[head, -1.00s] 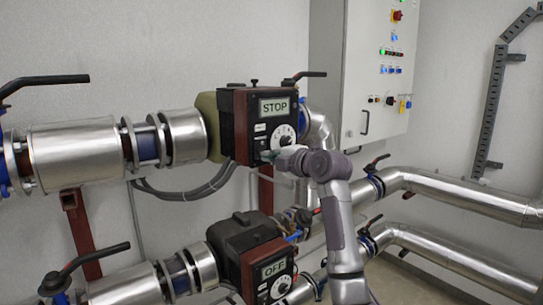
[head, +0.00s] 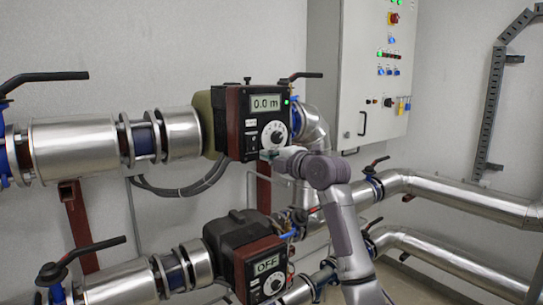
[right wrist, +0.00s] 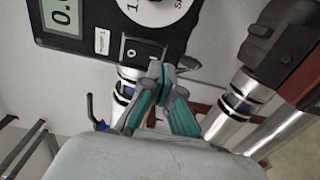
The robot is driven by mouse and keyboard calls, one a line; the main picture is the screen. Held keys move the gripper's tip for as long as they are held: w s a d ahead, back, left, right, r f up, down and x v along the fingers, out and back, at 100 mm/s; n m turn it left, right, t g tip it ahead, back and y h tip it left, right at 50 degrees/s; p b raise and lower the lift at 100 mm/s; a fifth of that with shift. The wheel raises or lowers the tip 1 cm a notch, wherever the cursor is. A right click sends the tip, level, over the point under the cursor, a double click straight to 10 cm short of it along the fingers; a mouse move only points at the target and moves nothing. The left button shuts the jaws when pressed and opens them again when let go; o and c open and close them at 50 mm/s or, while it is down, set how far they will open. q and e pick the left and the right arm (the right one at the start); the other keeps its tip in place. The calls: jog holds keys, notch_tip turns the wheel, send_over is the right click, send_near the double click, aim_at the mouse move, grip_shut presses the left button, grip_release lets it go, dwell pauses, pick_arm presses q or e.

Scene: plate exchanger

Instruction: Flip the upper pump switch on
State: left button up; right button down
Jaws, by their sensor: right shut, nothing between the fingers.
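The upper pump (head: 233,125) is a dark box with a red-brown side on the upper pipe. Its display (head: 266,103) reads "0.0 m" and a small green light shows at its top right. Below the display is a white round dial (head: 274,134). My right gripper (head: 268,155) is shut and empty at the lower edge of that panel. Its teal fingers (right wrist: 158,80) show just below and right of the switch; contact is unclear. My left gripper is not in view.
A lower pump (head: 245,250) with display "OFF" stands below. A grey control cabinet (head: 355,80) hangs on the wall at right. Silver pipes (head: 450,195) run right. Lever valves (head: 90,250) stick out at left.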

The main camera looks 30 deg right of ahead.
pick_arm(q)
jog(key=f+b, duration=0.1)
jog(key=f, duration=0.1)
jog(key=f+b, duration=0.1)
jog(key=b, duration=0.1)
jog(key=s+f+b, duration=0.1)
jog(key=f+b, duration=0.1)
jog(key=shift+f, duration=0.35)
pick_arm(e)
jog(key=s+f, duration=0.1)
jog(key=s, duration=0.8)
jog(key=shift+s+d+f, duration=0.15)
jog(key=shift+s+d, duration=0.15)
jog(key=shift+s, duration=0.05)
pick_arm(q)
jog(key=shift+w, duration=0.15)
pick_arm(e)
jog(key=shift+s+d, duration=0.1)
